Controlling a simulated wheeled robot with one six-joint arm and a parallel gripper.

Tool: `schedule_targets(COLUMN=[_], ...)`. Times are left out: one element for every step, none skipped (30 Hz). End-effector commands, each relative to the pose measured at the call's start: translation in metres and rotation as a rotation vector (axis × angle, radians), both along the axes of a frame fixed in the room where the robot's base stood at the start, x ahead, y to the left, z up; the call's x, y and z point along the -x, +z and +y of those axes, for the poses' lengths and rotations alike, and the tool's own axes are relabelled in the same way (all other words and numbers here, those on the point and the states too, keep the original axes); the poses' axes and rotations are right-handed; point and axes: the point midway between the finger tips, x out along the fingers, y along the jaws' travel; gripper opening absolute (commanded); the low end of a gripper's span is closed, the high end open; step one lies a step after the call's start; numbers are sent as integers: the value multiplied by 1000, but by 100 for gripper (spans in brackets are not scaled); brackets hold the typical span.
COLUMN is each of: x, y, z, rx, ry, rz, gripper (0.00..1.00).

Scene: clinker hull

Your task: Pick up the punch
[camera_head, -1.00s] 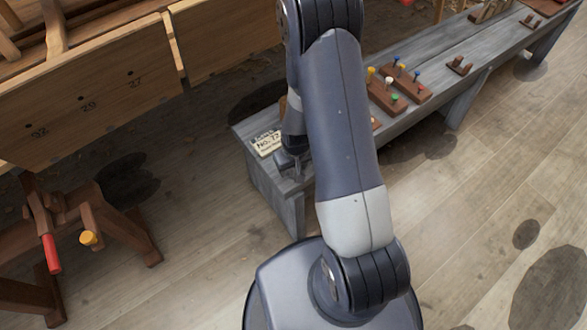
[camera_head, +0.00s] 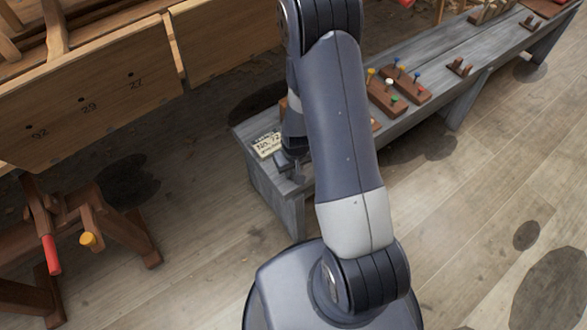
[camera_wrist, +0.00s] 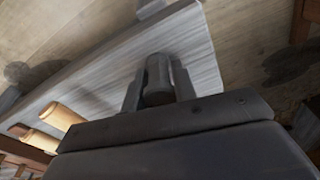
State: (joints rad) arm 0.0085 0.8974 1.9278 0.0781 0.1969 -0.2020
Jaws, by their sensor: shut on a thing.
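In the wrist view the two fingers of my gripper (camera_wrist: 158,84) are shut on a short grey cylinder, which appears to be the punch (camera_wrist: 158,72). Its dark round end faces the camera. The bench top shows behind it; I cannot tell whether the punch touches it. In the head view my gripper (camera_head: 290,168) is low over the near left end of the grey bench (camera_head: 272,182), beside a lettered card (camera_head: 267,146). My own arm covers part of the bench, and the punch is not clear in that view.
Two tan wooden cylinders (camera_wrist: 61,116) lie to the left in the wrist view. Brown blocks with coloured pegs (camera_head: 388,95) stand farther along the bench. A plank hull (camera_head: 95,105) and a wooden stand with a red-handled clamp (camera_head: 51,254) are at left. Floor at right is clear.

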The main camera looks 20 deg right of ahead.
Motion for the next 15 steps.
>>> schedule_targets(x=[0, 0, 0, 0, 0, -1, -1, -1, -1, -1, -1, -1, -1, -1, -1], y=[0, 0, 1, 3, 5, 9, 13, 18, 24, 30, 36, 44, 50, 56, 63], z=[0, 0, 0, 0, 0, 0, 0, 0, 0, 0, 0, 0, 0, 0, 0], rx=[0, 0, 0, 0, 0, 0, 0, 0, 1, 1, 0, 0, 0, 0, 0], ry=[0, 0, 0, 0, 0, 0, 0, 1, 1, 0, 0, 0, 0, 0, 0], rz=[0, 0, 0, -1, -1, -2, -3, -4, -3, -4, -6, -5, -6, -5, -6], gripper=[0, 0, 0, 0, 0, 0, 0, 0, 0, 0, 0, 0, 0, 0, 0])
